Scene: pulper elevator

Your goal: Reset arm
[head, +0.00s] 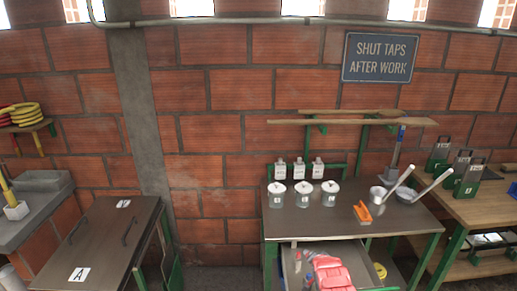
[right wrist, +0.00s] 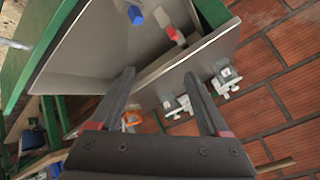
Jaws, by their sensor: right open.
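My right gripper (right wrist: 160,73) shows in the right wrist view with its two dark fingers apart and nothing between them. Beyond the fingers is a grey metal surface with a green frame (right wrist: 60,40). A blue item (right wrist: 135,15) and a red and white item (right wrist: 173,32) lie on that surface at the top. Neither gripper can be made out in the head view. My left gripper is not in view.
A green-framed bench (head: 340,215) carries lidded jars (head: 293,184), an orange tool (head: 362,212) and metal ladles (head: 407,192). An open drawer (head: 290,262) below holds a red item (head: 328,270). A table (head: 108,235) marked A stands left. Bare floor shows between them.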

